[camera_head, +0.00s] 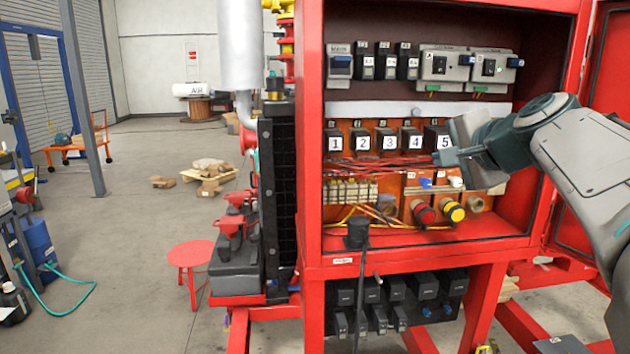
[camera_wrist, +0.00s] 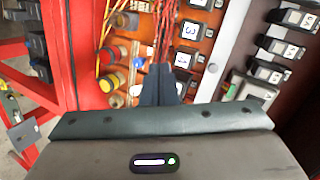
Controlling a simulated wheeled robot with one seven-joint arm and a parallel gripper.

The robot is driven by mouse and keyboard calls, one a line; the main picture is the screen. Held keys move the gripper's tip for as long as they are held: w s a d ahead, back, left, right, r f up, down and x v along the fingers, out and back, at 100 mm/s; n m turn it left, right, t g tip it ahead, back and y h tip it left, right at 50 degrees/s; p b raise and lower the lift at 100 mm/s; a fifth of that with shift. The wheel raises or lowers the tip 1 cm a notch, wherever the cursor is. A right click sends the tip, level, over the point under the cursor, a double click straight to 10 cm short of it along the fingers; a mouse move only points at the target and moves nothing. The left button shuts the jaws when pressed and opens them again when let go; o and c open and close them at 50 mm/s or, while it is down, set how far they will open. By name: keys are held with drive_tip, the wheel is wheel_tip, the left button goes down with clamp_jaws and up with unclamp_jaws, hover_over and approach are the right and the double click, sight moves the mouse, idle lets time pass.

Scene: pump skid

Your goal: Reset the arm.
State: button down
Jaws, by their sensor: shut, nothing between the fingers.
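My gripper (camera_head: 440,158) is in front of the open red cabinet (camera_head: 312,180), its tip close to the relay numbered 5 (camera_head: 437,139). My arm reaches in from the right. In the wrist view the two dark fingers (camera_wrist: 161,80) are together, with nothing between them. They point at the orange panel (camera_wrist: 150,50) inside the cabinet. I cannot tell whether the fingertips touch the relay or the panel.
Red wires (camera_head: 385,167) run below the numbered relays. Red and yellow round connectors (camera_head: 452,211) sit lower down. The open cabinet door (camera_head: 608,75) stands at the right. A red stool (camera_head: 191,255) stands on open floor at the left.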

drive_tip(key=s+a+f+n+g+p, duration=0.1)
drive_tip(key=s+a+f+n+g, duration=0.25)
drive_tip(key=f, duration=0.45)
drive_tip(key=s+a+f+n+g, duration=0.2)
drive_tip(key=s+a+f, duration=0.25)
drive_tip(key=f, duration=0.35)
drive_tip(key=s+a+f+n+g+h+p, duration=0.1)
drive_tip(key=s+f+n+g, duration=0.4)
drive_tip(key=s+f, duration=0.8)
drive_tip(key=shift+s+f+n+h, duration=0.4)
drive_tip(key=shift+f+n+h, duration=0.45)
drive_tip(key=shift+n, duration=0.3)
